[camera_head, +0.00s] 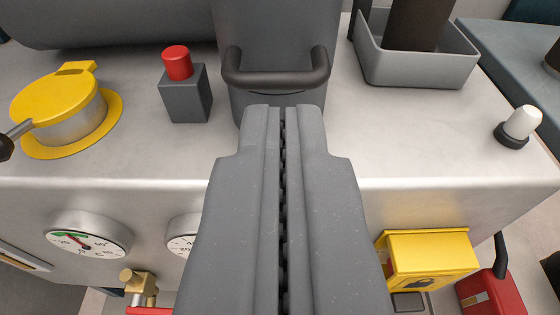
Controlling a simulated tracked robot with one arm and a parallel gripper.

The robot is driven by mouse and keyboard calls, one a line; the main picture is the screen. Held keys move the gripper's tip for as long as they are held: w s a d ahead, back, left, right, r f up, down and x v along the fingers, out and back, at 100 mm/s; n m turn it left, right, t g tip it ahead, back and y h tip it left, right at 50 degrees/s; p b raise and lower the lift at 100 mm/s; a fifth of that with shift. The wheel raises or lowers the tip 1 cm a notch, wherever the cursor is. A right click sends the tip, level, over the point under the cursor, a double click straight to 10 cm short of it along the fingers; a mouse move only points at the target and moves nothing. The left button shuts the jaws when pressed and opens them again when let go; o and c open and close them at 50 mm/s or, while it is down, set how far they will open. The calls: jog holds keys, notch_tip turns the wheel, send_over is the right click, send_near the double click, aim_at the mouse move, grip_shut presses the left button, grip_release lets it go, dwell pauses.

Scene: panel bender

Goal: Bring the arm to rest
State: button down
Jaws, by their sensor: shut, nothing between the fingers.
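My gripper (283,112) reaches up from the bottom centre of the view. Its two grey fingers lie side by side with only a thin dark toothed seam between them, so it is shut and empty. Its tips appear just below a dark bar handle (276,78) on a grey housing (272,25). I cannot tell whether the tips touch the housing. The fingers hide part of the machine's front edge and front face.
The pale metal machine top (400,130) carries a red button on a grey block (186,95), a yellow-lidded cap (58,105), a grey tray (415,60) and a white knob (520,123). Gauges (88,240) and a yellow box (428,262) are on the front.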

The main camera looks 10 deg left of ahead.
jog(key=s+d+r+m+h, duration=0.1)
jog(key=d+r, duration=0.2)
jog(key=r, duration=0.9)
jog(key=s+d+r+h, duration=0.1)
jog(key=s+d+r, duration=0.1)
jog(key=r, duration=0.9)
jog(key=s+d+r, duration=0.1)
jog(key=s+r, duration=1)
jog(key=r, duration=0.4)
jog(key=shift+d+r+m, duration=0.25)
jog(key=shift+d+m, duration=0.1)
jog(key=shift+m, duration=0.05)
